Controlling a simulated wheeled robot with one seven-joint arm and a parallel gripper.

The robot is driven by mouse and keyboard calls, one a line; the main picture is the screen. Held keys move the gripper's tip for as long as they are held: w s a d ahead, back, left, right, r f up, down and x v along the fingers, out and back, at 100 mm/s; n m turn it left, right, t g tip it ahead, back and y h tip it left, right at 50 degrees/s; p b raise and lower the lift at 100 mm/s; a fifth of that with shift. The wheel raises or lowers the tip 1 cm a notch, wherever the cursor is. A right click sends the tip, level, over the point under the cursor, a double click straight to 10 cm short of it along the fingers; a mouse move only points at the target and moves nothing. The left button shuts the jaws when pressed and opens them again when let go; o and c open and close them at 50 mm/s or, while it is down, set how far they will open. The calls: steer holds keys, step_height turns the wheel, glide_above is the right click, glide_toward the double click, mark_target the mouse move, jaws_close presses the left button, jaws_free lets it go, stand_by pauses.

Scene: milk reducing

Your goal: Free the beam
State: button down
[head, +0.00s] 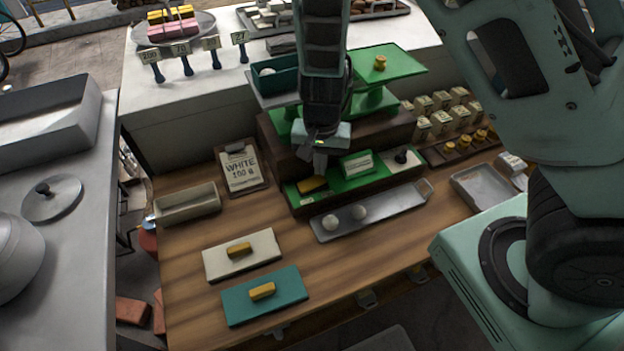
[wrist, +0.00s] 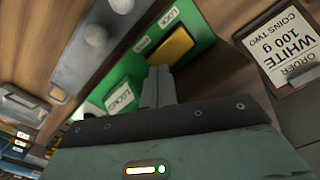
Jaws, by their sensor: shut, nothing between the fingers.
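My gripper (head: 320,163) is shut and empty, pointing down just above the front of a dark brown balance base with a green deck (head: 330,186). In the wrist view its fingers (wrist: 158,84) are together, close beside a yellow block (wrist: 172,46) on the green deck. The yellow block also shows in the head view (head: 312,184). I cannot tell whether the fingers touch it. White labels that seem to read LOCK (wrist: 170,17) and LOCKED (wrist: 121,97) sit near it. A green raised pan (head: 400,66) carries a brass weight (head: 380,63). My arm hides much of the beam.
A grey tray (head: 390,208) with two white balls (head: 345,218) lies in front of the base. An order board (head: 243,167) stands left. White (head: 225,262) and teal (head: 285,302) mats each hold a yellow block. A black knob (head: 401,157) sits right of the green sign.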

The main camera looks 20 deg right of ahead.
mark_target(320, 178)
steer(key=shift+f+b, duration=1)
steer(key=shift+f, duration=0.2)
stand_by(0.8)
step_height(320, 178, up, 7)
steer(key=p, duration=0.7)
steer(key=shift+r, duration=0.1)
stand_by(0.5)
